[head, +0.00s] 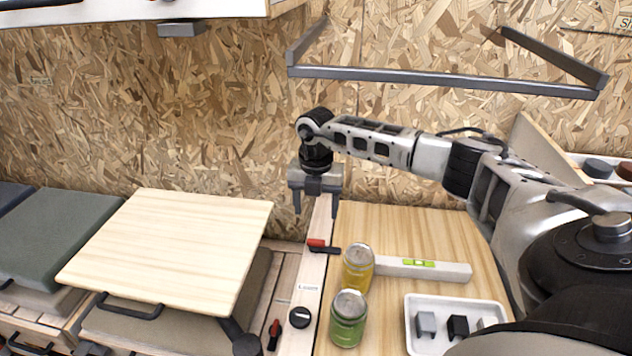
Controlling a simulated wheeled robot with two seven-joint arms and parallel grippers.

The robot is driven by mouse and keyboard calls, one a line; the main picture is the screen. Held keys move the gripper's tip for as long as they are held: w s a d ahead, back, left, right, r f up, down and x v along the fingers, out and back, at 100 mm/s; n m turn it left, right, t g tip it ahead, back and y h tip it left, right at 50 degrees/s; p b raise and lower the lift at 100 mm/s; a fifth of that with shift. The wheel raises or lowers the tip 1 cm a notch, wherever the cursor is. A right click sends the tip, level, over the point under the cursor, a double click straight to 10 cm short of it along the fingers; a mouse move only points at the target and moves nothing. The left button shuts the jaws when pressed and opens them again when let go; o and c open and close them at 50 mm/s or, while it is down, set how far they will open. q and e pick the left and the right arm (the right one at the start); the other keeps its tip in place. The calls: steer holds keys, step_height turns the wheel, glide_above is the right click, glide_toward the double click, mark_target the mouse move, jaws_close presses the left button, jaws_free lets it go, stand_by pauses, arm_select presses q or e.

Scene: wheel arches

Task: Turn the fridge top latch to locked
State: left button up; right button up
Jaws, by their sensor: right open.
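A small latch lever (323,246) with a red end and a black end lies across a pale wooden strip, left of the wooden counter. A second red-tipped lever (273,334) stands lower down, left of a black round knob (299,318). I cannot tell for sure which one is the fridge top latch. A small label (308,287) on the strip is too small to read. My right gripper (317,206) points down with its fingers apart and empty, above and behind the upper lever, not touching it. My left gripper is out of view.
A yellow can (357,267) and a green can (348,318) stand just right of the strip. A spirit level (424,268) and a white tray (412,309) with small blocks lie on the counter (420,228). A raised wooden board (170,245) is left. A metal rail frame (440,80) hangs above.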

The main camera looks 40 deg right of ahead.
step_height(320, 180, up, 6)
steer(key=shift+r, duration=0.25)
stand_by(0.5)
